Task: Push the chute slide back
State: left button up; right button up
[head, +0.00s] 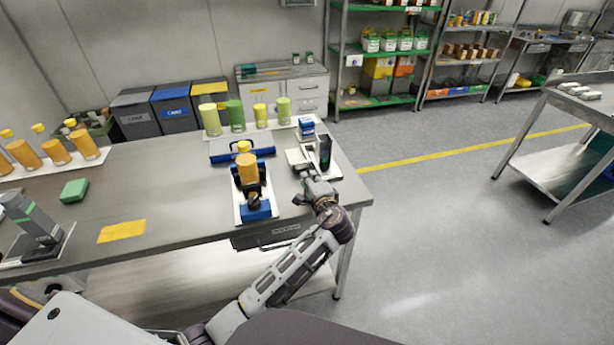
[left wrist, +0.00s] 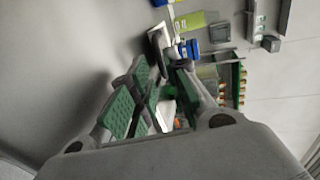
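My left gripper (head: 318,187) is at the right end of the table, just in front of a small station with a pale base plate (head: 325,172). The station has a dark upright block (head: 324,152) with a green mark and a blue-and-white container (head: 307,128) behind it. A pale part (head: 297,158) lies low at its left; I cannot tell whether this is the chute slide. In the left wrist view the fingers (left wrist: 168,72) point towards a blue-and-white item (left wrist: 187,49). Their tips are partly hidden, and contact cannot be made out. My right gripper is out of view.
A stand with an orange bottle (head: 246,168) and a blue block (head: 257,210) is left of the gripper. Yellow and green bottles (head: 236,115) line the table's back edge. A yellow sheet (head: 122,231) and green block (head: 74,190) lie at left.

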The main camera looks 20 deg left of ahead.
pick_arm(q)
jog(key=shift+v, duration=3.1)
jog(key=shift+f, duration=0.1)
